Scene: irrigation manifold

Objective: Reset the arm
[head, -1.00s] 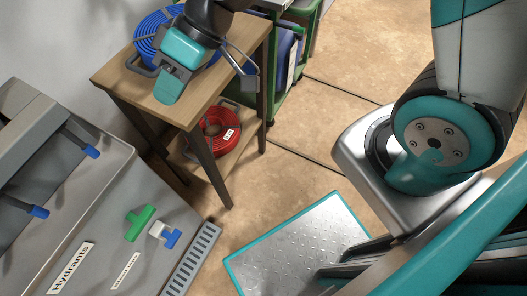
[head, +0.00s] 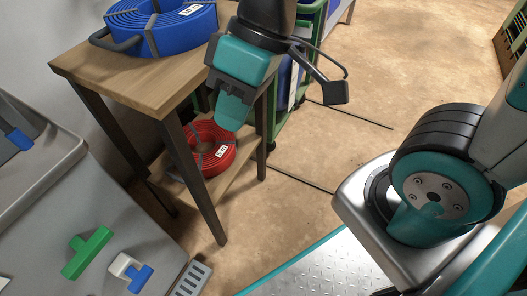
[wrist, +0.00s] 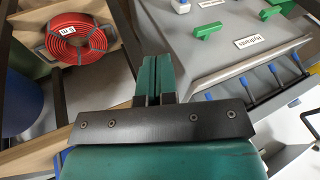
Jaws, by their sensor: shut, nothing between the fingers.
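My gripper (head: 234,108) is teal and grey and hangs from my arm at the upper middle of the head view, in front of the wooden table. In the wrist view my gripper (wrist: 153,78) points away from the camera, with its two teal fingers together and nothing between them. It touches nothing that I can see. My arm's shoulder joint (head: 435,197) shows at the right of the head view.
A wooden table (head: 110,82) bears a blue hose coil (head: 165,32); a red coil (head: 212,150) lies on its lower shelf. A grey manifold bench (head: 45,225) at left carries a green T-handle (head: 88,252) and a white-blue fitting (head: 130,272). Floor (head: 375,95) at right is open.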

